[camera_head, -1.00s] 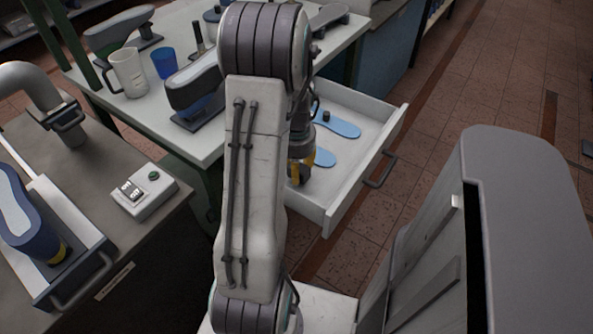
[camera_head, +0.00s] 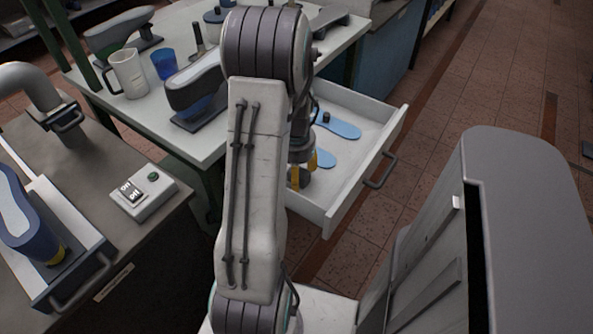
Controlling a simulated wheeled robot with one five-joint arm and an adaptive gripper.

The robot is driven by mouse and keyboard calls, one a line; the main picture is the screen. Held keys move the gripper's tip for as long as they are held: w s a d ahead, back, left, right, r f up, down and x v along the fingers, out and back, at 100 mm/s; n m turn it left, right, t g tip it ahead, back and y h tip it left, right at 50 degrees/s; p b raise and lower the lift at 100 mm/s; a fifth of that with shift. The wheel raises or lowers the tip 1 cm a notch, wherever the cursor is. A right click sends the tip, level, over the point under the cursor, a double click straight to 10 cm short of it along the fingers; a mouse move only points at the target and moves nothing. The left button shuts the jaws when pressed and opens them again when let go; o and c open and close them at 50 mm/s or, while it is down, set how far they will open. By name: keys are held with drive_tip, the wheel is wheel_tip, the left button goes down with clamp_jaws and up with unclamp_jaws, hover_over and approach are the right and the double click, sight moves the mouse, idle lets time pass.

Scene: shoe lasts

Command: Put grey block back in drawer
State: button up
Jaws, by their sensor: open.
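The white drawer (camera_head: 372,176) is pulled out from the workbench at the centre right. My gripper (camera_head: 304,169) points down over the drawer's left part, with its yellow fingers apart. A small dark grey shape, which looks like the grey block (camera_head: 305,179), shows low between and just below the fingers, inside the drawer. My arm covers part of it, and I cannot tell for sure whether it rests on the drawer floor. A blue sole (camera_head: 345,129) and a second blue sole (camera_head: 325,159) lie in the drawer.
A small dark piece (camera_head: 326,118) stands by the upper sole. The bench top holds a white jug (camera_head: 128,73), a blue cup (camera_head: 164,63) and a dark shoe last (camera_head: 195,85). A switch box (camera_head: 143,196) is on the left counter. A grey cabinet (camera_head: 530,210) stands at the right.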

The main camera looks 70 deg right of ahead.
drive_tip(key=shift+r, duration=0.15)
wheel_tip(320, 180, up, 12)
drive_tip(key=p, duration=0.1)
drive_tip(key=shift+a, duration=0.25)
drive_tip(key=shift+s, duration=0.1)
drive_tip(key=w+a+r+n+t, duration=0.1)
drive_tip(key=w+a+r+n, duration=0.1)
drive_tip(key=w+a+n, duration=0.5)
drive_tip(key=w+a+r+n, duration=0.3)
drive_tip(key=w+a, duration=0.6)
drive_tip(key=a, duration=0.1)
drive_tip(key=s+a+n+t, duration=0.1)
drive_tip(key=s+a+n, duration=0.1)
drive_tip(key=a+n, duration=0.9)
drive_tip(key=shift+s+a+n+t+y, duration=0.3)
drive_tip(key=shift+a+t, duration=0.1)
drive_tip(key=shift+a, duration=3.75)
